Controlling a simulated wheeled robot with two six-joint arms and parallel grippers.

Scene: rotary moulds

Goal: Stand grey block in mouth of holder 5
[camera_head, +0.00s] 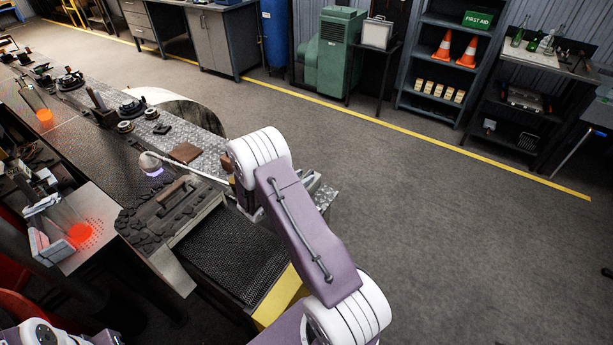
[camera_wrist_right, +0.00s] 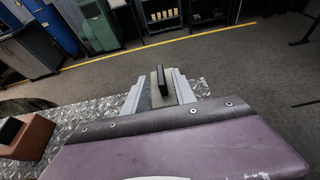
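In the right wrist view, my right gripper (camera_wrist_right: 158,92) points away from me over the end of the patterned metal plate. A grey block (camera_wrist_right: 157,100) with a black upright piece at its far part lies between the two light grey fingers, which appear shut on it. In the head view my purple and white right arm hides most of this gripper and the block. Black round holders (camera_head: 70,80) stand along the far part of the bench; their numbers are too small to read, so I cannot tell which is holder 5. My left gripper is not visible.
A brown block (camera_head: 185,152) lies on the metal plate; a brown block also shows at left in the wrist view (camera_wrist_right: 30,135). A thin rod (camera_head: 195,172) crosses near my arm. Red glowing spots (camera_head: 80,233) mark the bench's left side. Open floor (camera_head: 450,220) lies right.

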